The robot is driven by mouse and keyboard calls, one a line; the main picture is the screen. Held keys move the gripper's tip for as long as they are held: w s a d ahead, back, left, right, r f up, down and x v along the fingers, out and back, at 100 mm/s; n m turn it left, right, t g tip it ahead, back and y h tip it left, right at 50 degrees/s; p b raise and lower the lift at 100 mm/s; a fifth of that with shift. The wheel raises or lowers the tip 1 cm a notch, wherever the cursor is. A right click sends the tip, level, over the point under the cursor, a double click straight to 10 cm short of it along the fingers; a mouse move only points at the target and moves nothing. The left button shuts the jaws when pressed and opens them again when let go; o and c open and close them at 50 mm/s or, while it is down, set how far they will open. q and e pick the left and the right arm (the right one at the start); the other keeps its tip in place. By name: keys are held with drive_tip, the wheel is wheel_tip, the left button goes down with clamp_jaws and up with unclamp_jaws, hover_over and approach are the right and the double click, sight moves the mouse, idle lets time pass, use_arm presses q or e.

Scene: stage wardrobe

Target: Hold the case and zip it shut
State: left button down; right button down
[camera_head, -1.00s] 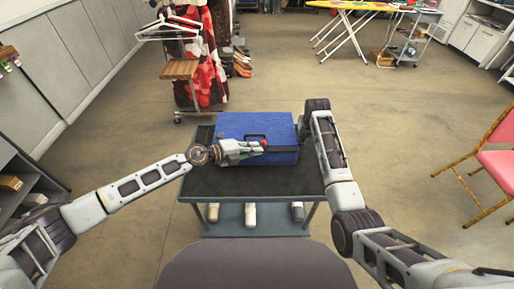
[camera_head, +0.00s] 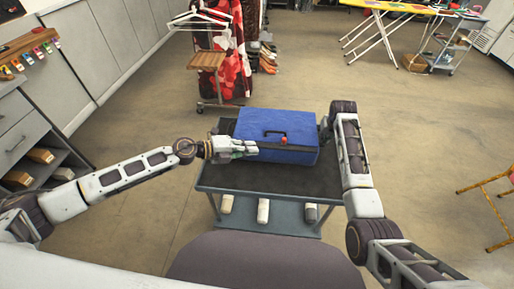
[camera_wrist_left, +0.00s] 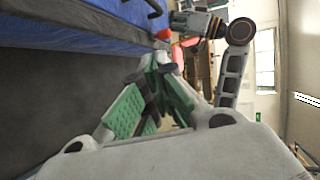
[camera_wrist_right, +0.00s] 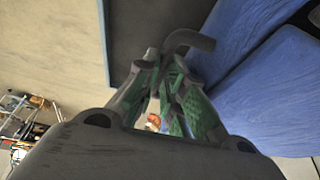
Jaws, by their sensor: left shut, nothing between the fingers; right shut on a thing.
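The blue case (camera_head: 262,124) lies on the dark top of a cart (camera_head: 240,183). A black handle (camera_head: 276,131) and a small red knob (camera_head: 284,140) show on its front; the knob also shows in the left wrist view (camera_wrist_left: 163,35). My left gripper (camera_head: 257,149) is shut and empty in front of the case, left of the knob and apart from it. My right gripper (camera_wrist_right: 165,62) is at the case's right side, largely hidden by its arm in the head view. It is shut on a dark grey hooked piece (camera_wrist_right: 192,40) beside the case.
The cart's lower shelf holds several pale rolls (camera_head: 263,210). A clothes rail with red garments (camera_head: 230,70) and a wooden shelf (camera_head: 206,60) stands behind. Grey drawers (camera_head: 20,130) are at left. An ironing board (camera_head: 410,8) is at the far right.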

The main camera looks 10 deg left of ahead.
use_arm(q)
drive_tip(key=shift+v, duration=1.3)
use_arm(e)
drive_tip(key=c, duration=1.4)
unclamp_jaws()
drive_tip(key=shift+c, duration=0.2)
drive_tip(key=shift+r, duration=0.2)
drive_tip(key=v, duration=1.1)
drive_tip(key=shift+s+r, duration=0.2)
drive_tip(key=shift+r, duration=0.05)
